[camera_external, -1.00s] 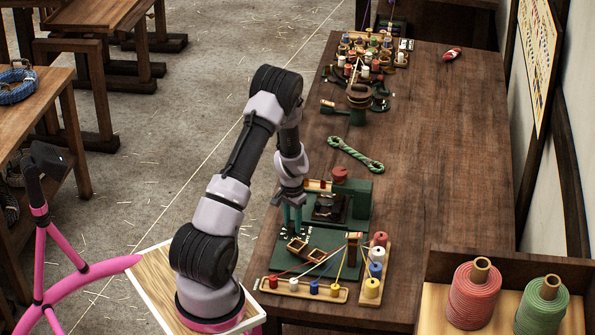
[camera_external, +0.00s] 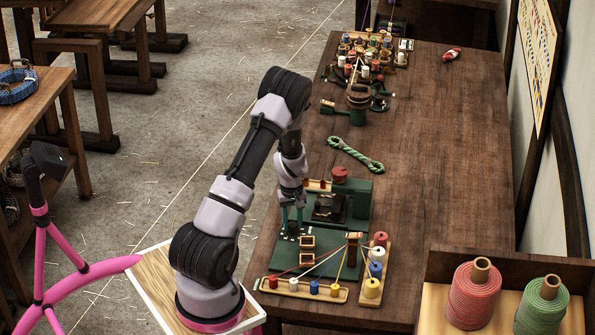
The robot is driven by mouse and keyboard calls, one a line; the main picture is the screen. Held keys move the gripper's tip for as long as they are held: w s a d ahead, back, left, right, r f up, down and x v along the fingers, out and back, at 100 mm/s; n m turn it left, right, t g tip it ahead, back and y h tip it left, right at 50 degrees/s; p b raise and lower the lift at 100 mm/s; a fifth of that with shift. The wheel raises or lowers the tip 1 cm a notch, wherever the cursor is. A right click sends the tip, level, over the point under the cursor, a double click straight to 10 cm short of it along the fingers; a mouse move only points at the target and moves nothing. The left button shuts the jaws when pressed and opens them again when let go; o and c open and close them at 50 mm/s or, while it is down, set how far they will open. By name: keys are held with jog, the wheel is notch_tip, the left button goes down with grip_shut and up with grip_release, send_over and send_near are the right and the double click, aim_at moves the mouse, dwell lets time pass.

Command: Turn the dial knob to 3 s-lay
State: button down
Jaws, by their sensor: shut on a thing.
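My gripper (camera_external: 292,222) has teal fingers and points down at the left side of the green machine on the wooden table. It is shut on the dial knob, which is mostly hidden between and under the fingers. A ring of small pale marks (camera_external: 291,237) shows at the fingertips, too small to read. I cannot tell which mark the knob points to.
Several coloured spools stand on wooden racks at the machine's front and right (camera_external: 372,288), with threads running up to a post (camera_external: 353,241). A green rope piece (camera_external: 355,154) lies behind. Large cones, red (camera_external: 472,295) and green (camera_external: 542,306), stand front right. The table's right middle is clear.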

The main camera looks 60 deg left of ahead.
aim_at(292, 223)
jog(key=shift+n, duration=1.4)
jog(key=c, duration=0.5)
grip_release()
notch_tip(292, 223, up, 11)
